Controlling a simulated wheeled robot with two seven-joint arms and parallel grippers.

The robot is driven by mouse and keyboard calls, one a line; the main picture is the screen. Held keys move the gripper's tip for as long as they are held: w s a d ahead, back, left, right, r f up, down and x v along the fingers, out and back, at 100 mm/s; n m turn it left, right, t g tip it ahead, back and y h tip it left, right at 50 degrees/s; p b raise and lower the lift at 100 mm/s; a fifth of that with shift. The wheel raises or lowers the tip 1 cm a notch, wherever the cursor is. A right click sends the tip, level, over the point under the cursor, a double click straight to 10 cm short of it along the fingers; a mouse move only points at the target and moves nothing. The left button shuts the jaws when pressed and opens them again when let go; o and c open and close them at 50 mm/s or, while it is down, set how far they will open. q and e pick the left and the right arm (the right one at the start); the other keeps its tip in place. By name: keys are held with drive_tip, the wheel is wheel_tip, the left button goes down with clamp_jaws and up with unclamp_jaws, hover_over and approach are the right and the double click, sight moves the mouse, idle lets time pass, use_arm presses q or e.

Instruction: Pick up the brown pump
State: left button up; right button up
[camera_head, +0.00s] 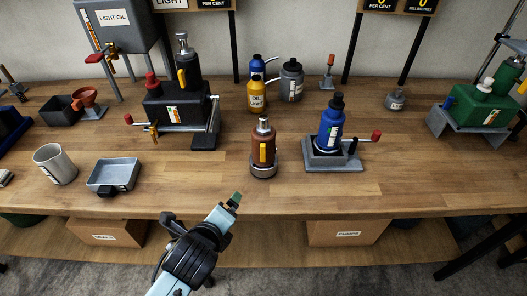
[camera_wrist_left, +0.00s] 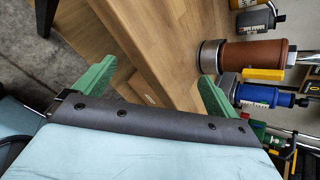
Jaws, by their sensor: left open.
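The brown pump (camera_head: 263,150) stands upright near the front middle of the wooden bench. It has a silver collar at its base, a yellow lever on its side and a metal top. In the left wrist view the brown pump (camera_wrist_left: 255,54) lies sideways at the upper right, beyond the right-hand finger. My left gripper (camera_head: 236,200) is in front of the bench edge, below and slightly left of the pump. In the wrist view its green fingers (camera_wrist_left: 150,85) are spread apart with nothing between them. My right gripper is in neither view.
A blue pump (camera_head: 330,125) in a grey stand (camera_head: 335,161) is right of the brown pump. A black pump unit (camera_head: 176,108) stands behind left. A grey tray (camera_head: 113,176) and a metal cup (camera_head: 54,165) sit at left. The bench front around the brown pump is clear.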

sight(260, 139)
use_arm(q)
drive_tip(key=w+d+r+m+t, duration=0.1)
drive_tip(key=d+m, duration=0.1)
drive_tip(key=m, duration=0.2)
drive_tip(key=w+d+r+m+h, duration=0.1)
drive_tip(key=w+d+r+m, duration=0.1)
drive_tip(key=m, duration=0.2)
drive_tip(key=w+d+r+m+t+h, duration=0.1)
drive_tip(key=d+m, duration=0.1)
drive_tip(key=m, duration=0.2)
drive_tip(key=shift+w+d+r+t, duration=0.15)
drive_tip(key=shift+d+r+t, duration=0.15)
drive_tip(key=shift+d+r, duration=0.05)
drive_tip(key=b+x, duration=0.1)
drive_tip(key=x, duration=0.7)
drive_tip(key=shift+w+b, duration=0.15)
drive_tip(key=shift+b, duration=0.15)
drive_tip(key=b+x, duration=0.1)
drive_tip(key=x, duration=0.4)
drive_tip(key=shift+d, duration=0.1)
drive_tip(key=shift+r, duration=0.1)
drive_tip(key=c, duration=1.8)
drive_tip(key=shift+r, duration=0.2)
drive_tip(key=shift+c, duration=0.7)
wheel_tip(260, 139, up, 10)
drive_tip(key=shift+p, duration=1.15)
